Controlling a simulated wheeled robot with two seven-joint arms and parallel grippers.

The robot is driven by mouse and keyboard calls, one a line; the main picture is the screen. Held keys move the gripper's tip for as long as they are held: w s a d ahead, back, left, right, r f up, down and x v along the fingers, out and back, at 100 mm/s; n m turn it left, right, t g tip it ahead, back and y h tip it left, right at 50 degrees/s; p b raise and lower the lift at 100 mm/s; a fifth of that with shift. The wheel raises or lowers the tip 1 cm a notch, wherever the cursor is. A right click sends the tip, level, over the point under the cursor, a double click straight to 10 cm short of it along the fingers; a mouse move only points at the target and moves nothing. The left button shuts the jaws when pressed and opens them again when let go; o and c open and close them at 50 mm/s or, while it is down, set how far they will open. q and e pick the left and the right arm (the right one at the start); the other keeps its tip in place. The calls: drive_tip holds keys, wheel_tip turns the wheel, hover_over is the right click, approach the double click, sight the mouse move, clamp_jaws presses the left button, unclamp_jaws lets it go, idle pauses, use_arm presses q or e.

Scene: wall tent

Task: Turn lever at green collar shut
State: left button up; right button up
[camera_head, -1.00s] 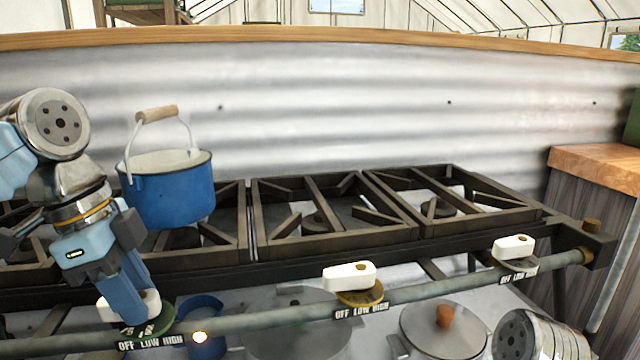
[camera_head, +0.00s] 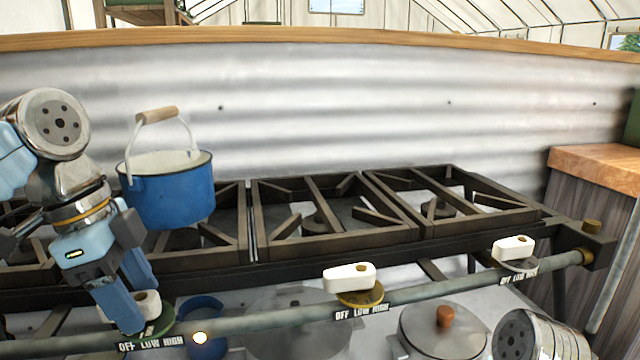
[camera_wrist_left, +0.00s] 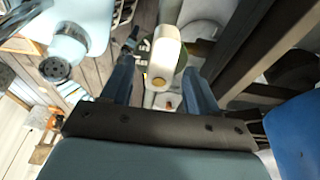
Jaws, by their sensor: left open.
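The white lever at the green collar (camera_head: 163,318) sits at the left of the front pipe, above an "OFF LOW HIGH" label (camera_head: 150,343). My left gripper (camera_head: 135,300) is down at this white lever (camera_head: 149,303), and its near finger covers part of it. In the left wrist view, the lever (camera_wrist_left: 163,60) lies lengthwise between my two spread fingers, with gaps on both sides. The green collar shows beside it there (camera_wrist_left: 182,58). My left gripper is open. Which label word the lever points at is hidden. My right gripper is not in view.
A blue pot (camera_head: 170,195) stands on the stove grates (camera_head: 330,215) close to my left gripper. Other white levers stand at a yellow collar (camera_head: 360,299) and a grey collar (camera_head: 520,265). A lidded pot (camera_head: 440,330) is below the pipe (camera_head: 430,290).

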use_arm(q)
drive_tip(key=p+v, duration=0.5)
drive_tip(key=v, duration=0.1)
drive_tip(key=shift+d, duration=0.1)
drive_tip(key=shift+r, duration=0.45)
